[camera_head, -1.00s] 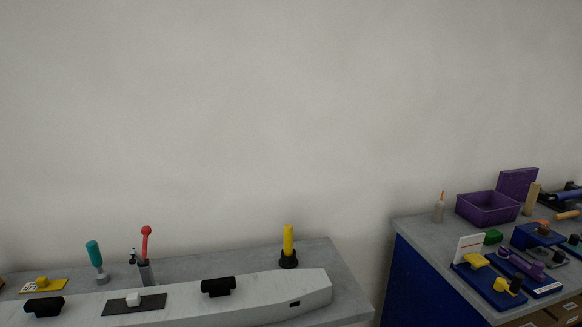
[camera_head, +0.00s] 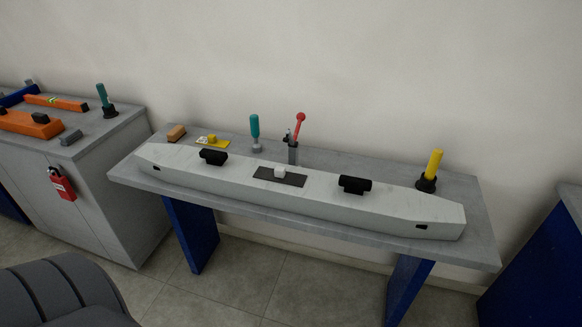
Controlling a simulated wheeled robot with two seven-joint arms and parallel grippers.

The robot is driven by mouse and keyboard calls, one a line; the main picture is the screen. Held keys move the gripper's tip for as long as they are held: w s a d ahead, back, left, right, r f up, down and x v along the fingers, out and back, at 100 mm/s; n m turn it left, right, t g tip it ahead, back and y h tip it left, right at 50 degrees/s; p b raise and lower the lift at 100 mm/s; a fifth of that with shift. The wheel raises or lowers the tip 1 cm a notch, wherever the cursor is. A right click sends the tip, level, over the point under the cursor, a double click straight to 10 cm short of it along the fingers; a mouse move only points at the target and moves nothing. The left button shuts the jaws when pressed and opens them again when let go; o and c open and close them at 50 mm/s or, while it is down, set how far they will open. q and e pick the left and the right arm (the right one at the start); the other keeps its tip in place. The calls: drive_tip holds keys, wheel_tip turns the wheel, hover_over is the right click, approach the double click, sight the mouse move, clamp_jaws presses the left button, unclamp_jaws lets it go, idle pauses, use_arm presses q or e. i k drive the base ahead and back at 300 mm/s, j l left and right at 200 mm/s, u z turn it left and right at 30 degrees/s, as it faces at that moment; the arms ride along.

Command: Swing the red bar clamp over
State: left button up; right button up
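A dark plate (camera_head: 297,180) with a small white block lies on the beam in front of the clamp. Neither of my grippers is in view.
A teal-handled tool (camera_head: 255,130) stands left of the clamp, and a yellow-handled one (camera_head: 433,165) stands at the right end. Black handles (camera_head: 354,185) rise from the beam. A grey cabinet (camera_head: 95,195) stands left.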

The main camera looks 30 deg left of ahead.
sight(301, 118)
drive_tip(key=i+j+u, duration=0.2)
drive_tip(key=i+u, duration=0.75)
